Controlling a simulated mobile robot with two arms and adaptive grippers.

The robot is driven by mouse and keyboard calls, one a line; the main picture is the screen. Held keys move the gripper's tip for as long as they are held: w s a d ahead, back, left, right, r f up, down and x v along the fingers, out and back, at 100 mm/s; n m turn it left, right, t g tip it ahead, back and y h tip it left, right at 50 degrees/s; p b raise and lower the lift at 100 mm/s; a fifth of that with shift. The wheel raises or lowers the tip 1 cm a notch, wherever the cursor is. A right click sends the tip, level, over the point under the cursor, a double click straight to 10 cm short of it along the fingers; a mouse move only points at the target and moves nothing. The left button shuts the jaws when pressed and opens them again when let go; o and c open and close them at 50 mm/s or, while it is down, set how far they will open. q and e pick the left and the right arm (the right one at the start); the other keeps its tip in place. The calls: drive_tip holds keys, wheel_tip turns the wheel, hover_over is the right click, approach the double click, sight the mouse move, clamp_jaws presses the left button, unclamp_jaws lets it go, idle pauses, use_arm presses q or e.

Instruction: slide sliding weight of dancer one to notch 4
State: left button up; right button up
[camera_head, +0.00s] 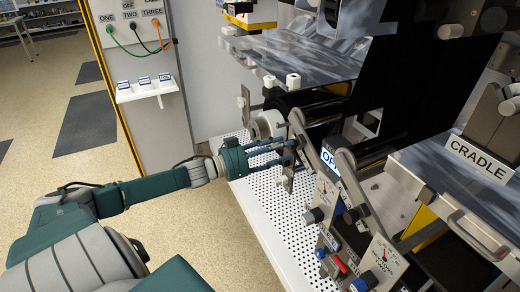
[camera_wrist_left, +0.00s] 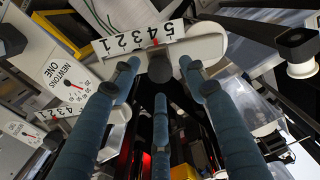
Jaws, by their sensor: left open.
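My left gripper (camera_head: 288,152) reaches in from the left over the white perforated deck, in front of the dancer arm beside the OFF sign. In the left wrist view its blue fingers (camera_wrist_left: 160,75) are spread apart, and nothing shows clamped between them. Just beyond the fingertips is a white scale plate (camera_wrist_left: 137,36) numbered 1 to 5. A small red mark on it sits near the 4. A dark round knob (camera_wrist_left: 160,68), possibly the sliding weight, lies below the scale between the two upper fingers. Contact with it cannot be told. My right gripper is not in view.
The NEWTONS ONE dial (camera_wrist_left: 75,86) is left of the scale in the left wrist view. A control panel with knobs (camera_head: 345,225) stands to the right of my gripper, and the CRADLE table (camera_head: 425,165) lies beyond. The perforated deck (camera_head: 285,235) is mostly clear.

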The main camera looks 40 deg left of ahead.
use_arm(q)
drive_tip(key=v, duration=0.9)
drive_tip(key=shift+s, duration=0.3)
drive_tip(key=shift+a, duration=0.1)
